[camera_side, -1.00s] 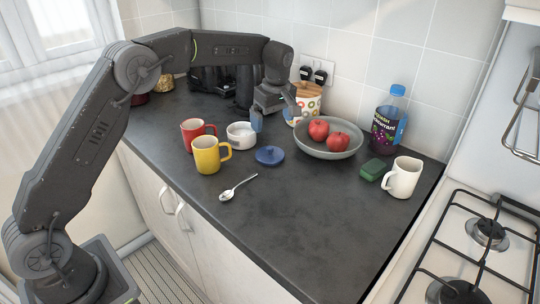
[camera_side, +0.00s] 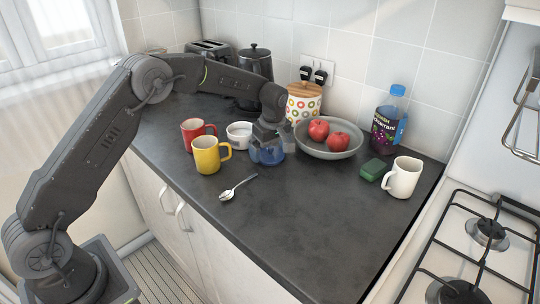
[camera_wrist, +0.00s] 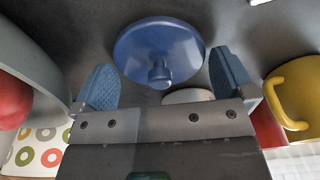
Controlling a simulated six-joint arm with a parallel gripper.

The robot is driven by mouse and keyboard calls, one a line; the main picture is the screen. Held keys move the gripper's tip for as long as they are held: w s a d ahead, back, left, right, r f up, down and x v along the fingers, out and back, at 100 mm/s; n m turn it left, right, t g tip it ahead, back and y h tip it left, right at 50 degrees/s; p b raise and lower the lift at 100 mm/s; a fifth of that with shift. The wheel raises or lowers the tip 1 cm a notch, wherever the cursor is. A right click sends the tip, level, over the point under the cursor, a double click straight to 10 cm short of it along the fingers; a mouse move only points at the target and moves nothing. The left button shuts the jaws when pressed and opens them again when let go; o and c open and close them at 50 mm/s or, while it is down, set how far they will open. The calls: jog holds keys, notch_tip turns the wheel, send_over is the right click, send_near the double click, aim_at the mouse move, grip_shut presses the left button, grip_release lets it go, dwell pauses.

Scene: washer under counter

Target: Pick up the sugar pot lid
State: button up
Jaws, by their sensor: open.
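The sugar pot lid is a round blue lid (camera_wrist: 157,45) with a small knob, lying on the dark counter. In the side view the lid (camera_side: 270,159) is partly hidden behind my gripper (camera_side: 267,156). In the wrist view my gripper (camera_wrist: 163,84) is open, with one blue fingertip on each side of the lid's knob and nothing held. I cannot tell whether the fingers touch the lid. The white sugar pot (camera_side: 239,134) stands open just left of the gripper.
A yellow mug (camera_side: 207,155) and a red mug (camera_side: 193,133) stand to the left. A grey bowl of apples (camera_side: 345,146) is close on the right. The front right counter is clear.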

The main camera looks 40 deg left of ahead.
jog(key=c, duration=0.6)
jog(key=shift+r, duration=0.1)
jog(key=shift+r, duration=0.45)
jog(key=r, duration=0.3)
jog(key=shift+s+a+r, duration=0.15)
jog(key=shift+a+r, duration=0.15)
jog(key=s+a+r, duration=0.5)
jog(key=a+r, duration=0.1)
jog(key=a, duration=0.3)
jog(key=w+a+r+m, duration=0.1)
jog(key=w+a+m, duration=0.1)
jog(key=w+m, duration=0.4)
jog(key=shift+m+t, duration=0.4)
jog(key=shift+m, duration=0.1)
jog(key=shift+s+f, duration=0.2)
jog(key=shift+f, duration=0.8)
jog(key=shift+s+f, duration=0.15)
jog(key=shift+f, duration=0.8)
jog(key=shift+s+f, duration=0.2)
jog(key=shift+f, duration=0.8)
